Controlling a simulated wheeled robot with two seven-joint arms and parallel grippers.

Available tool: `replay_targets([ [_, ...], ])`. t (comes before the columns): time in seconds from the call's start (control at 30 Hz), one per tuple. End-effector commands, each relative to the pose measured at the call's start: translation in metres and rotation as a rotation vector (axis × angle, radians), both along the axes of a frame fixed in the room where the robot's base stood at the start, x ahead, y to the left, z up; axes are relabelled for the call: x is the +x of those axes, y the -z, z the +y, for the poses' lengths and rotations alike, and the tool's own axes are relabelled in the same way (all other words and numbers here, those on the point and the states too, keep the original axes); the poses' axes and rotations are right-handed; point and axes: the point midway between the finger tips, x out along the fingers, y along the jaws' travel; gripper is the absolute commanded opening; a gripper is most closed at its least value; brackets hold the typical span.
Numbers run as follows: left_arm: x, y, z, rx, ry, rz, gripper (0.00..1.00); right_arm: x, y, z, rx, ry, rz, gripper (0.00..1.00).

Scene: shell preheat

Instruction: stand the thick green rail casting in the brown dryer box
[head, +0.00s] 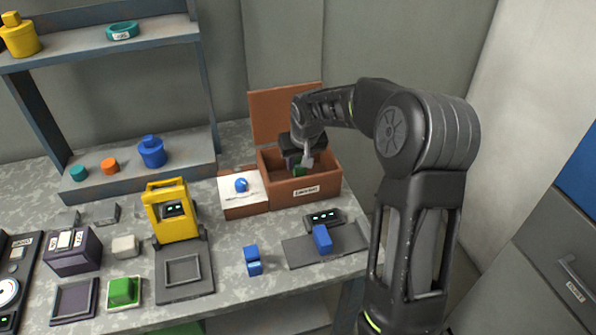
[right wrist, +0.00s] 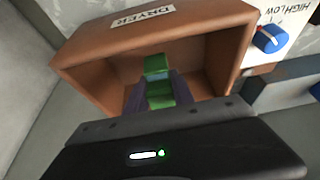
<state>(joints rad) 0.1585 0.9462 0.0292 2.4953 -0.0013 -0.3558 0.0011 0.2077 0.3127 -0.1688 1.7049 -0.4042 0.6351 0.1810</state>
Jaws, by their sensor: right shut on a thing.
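The brown dryer box (head: 327,180) stands open at the back of the bench with its lid up behind it. In the right wrist view its front wall (right wrist: 100,42) carries a "DRYER" label. My right gripper (head: 300,162) reaches down into the box from above. It is shut on a green casting (right wrist: 157,66), which shows between its dark fingers (right wrist: 157,95). My left gripper is not in view.
A white panel with a blue knob (head: 241,185) adjoins the box on the left. A grey plate (head: 300,250) with a blue block (head: 322,239) lies in front. A yellow device (head: 171,212) and another green block (head: 123,291) stand further left.

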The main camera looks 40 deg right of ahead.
Motion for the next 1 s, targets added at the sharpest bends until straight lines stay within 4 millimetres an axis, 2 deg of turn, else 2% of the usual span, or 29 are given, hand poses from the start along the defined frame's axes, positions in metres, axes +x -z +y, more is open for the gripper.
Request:
replay_targets([
  [0.13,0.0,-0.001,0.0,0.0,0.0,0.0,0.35,0.0,0.005,0.0,0.0,0.0,0.0,0.0],
  [0.4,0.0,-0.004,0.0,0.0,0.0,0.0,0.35,0.0,0.036,0.0,0.0,0.001,0.0,0.0],
  [0.77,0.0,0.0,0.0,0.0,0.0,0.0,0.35,0.0,0.041,0.0,0.001,0.001,-0.002,0.0],
  [0.8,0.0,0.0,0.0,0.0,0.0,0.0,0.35,0.0,0.041,0.0,0.0,0.001,-0.001,0.31],
  [1.0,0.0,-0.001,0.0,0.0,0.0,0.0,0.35,0.0,0.04,0.0,0.0,0.001,0.0,0.47],
])
